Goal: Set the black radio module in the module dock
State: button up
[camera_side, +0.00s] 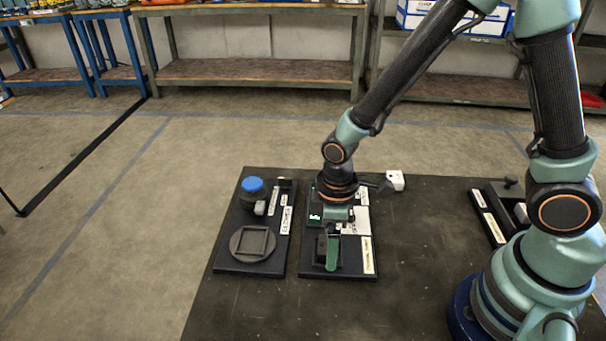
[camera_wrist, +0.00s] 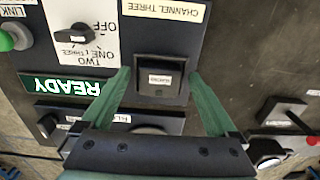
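The black radio module (camera_wrist: 161,78), a square block with a small white label, sits on the black panel below the "CHANNEL THREE" label in the wrist view. In the side view it is a dark block (camera_side: 321,245) partly covered by my gripper. My gripper (camera_wrist: 160,76) is open, with one green finger on each side of the module and a visible gap on both sides. In the side view my gripper (camera_side: 329,252) points down at the panel's front part. A round grey base with a square frame (camera_side: 253,243), apparently the module dock, lies on the left board and looks empty.
The panel bears a selector knob (camera_wrist: 75,34), a green "READY" plate (camera_wrist: 68,87) and a green button (camera_wrist: 12,38). A white part (camera_side: 395,180) lies behind right. The front middle of the table is clear.

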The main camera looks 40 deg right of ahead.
jog(key=shift+r, duration=0.1)
notch_tip(320, 180, up, 12)
jog(key=s+d+r+m+t, duration=0.1)
jog(key=d+r+m+t, duration=0.4)
jog(key=d+r+m, duration=0.4)
jog(key=shift+s+d+r+t, duration=0.35)
jog(key=shift+d+r, duration=0.3)
jog(key=shift+d, duration=0.5)
